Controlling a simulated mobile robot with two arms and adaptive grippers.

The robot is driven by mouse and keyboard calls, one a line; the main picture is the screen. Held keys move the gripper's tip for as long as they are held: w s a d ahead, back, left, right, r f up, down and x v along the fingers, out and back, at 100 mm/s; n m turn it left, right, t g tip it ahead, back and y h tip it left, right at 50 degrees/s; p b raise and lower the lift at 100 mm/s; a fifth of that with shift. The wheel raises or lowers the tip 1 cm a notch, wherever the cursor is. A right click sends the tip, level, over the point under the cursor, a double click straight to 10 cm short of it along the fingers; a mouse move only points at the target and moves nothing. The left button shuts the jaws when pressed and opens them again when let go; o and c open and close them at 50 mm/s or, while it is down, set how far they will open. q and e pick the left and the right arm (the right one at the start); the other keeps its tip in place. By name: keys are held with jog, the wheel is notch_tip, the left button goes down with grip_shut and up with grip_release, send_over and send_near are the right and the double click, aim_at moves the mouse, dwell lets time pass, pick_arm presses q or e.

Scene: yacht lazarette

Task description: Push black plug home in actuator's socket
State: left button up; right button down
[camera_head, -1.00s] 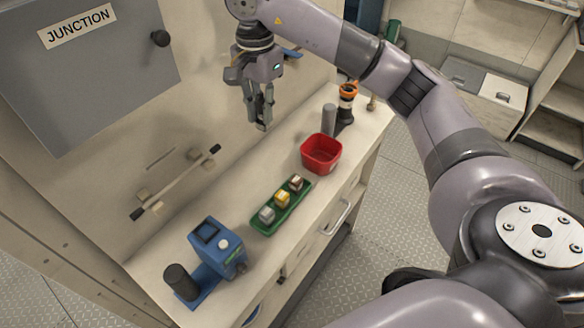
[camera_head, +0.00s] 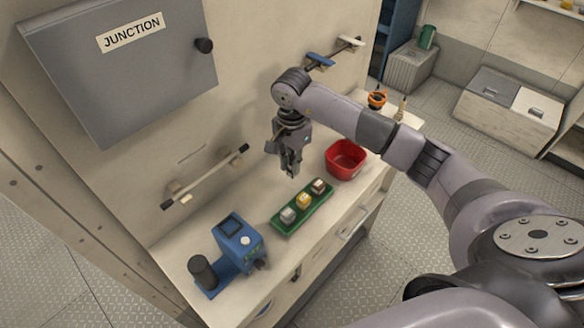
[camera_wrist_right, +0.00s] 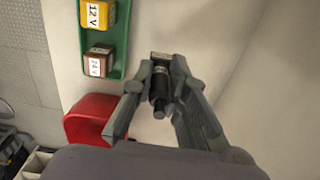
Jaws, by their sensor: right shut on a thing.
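My right gripper (camera_head: 290,172) hangs fingers down above the bench, between the wall and the green tray. In the right wrist view its fingers (camera_wrist_right: 161,75) are shut on a black cylindrical piece with a grey blocky end, which looks like the black plug (camera_wrist_right: 159,88). In the head view the plug is too small to make out. A blue unit with a black cylinder (camera_head: 238,241), possibly the actuator, stands at the near left end of the bench, apart from the gripper. I cannot make out its socket. My left gripper is not in view.
A green tray (camera_head: 285,231) holds grey, yellow and brown blocks; 12V and 24V labels show in the wrist view. A red bin (camera_head: 346,160) stands behind it. A rod with black ends (camera_head: 205,178) and a grey JUNCTION box (camera_head: 150,75) are on the wall.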

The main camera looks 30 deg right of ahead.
notch_tip(320, 180, down, 3)
jog(key=shift+f+p, duration=0.2)
jog(key=shift+p, duration=0.25)
jog(key=shift+f, duration=0.1)
jog(key=shift+f+b, duration=0.15)
jog(key=shift+b, duration=0.15)
jog(key=c, duration=1.6)
grip_release()
